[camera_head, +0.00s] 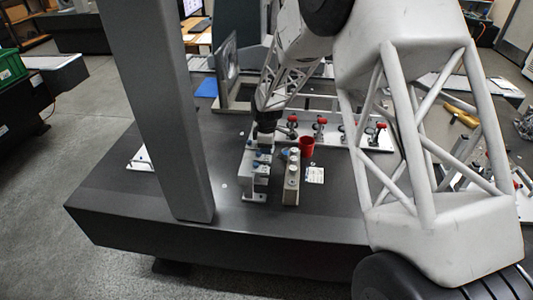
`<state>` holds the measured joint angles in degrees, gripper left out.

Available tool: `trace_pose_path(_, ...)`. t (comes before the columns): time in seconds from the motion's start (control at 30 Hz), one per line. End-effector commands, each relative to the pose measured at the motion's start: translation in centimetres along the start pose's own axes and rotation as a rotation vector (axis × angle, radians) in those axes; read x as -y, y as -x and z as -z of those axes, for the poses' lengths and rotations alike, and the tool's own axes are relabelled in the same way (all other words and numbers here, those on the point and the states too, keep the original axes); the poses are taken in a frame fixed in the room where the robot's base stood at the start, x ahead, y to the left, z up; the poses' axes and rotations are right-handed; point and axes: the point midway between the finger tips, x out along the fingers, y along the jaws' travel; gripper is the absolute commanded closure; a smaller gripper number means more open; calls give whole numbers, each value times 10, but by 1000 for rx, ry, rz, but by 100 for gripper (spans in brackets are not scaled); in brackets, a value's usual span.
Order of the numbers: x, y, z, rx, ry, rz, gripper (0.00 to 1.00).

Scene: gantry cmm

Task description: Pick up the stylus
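My gripper (264,139) is at the end of my arm, pointing down over the dark table. It is small and dark here, and I cannot tell whether its fingers are open or shut. Just below it stands a small grey fixture (250,184) with blue parts on it. Beside it, to the right, is a narrow beige rack (292,190) with several small round-topped parts in it. I cannot make out for certain which small part is the stylus. Whether the gripper touches anything is not clear.
A red cup (307,146) stands behind the rack, with a white label card (314,175) nearby. A plate with red-knobbed clamps (381,141) lies behind. A grey upright column (163,110) rises at the left. The table front (310,216) is clear.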

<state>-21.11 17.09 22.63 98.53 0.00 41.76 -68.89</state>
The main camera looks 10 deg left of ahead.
Motion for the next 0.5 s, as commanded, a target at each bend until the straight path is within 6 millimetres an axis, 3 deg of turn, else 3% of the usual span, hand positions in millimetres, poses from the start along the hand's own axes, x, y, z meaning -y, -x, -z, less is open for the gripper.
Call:
trace_pose_path(0.03, 0, 0, 0, 0, 0, 0, 69)
trace_pose_path(0.2, 0, 0, 0, 0, 0, 0, 92)
trace_pose_path(0.5, 0, 2, 0, 0, 0, 0, 92)
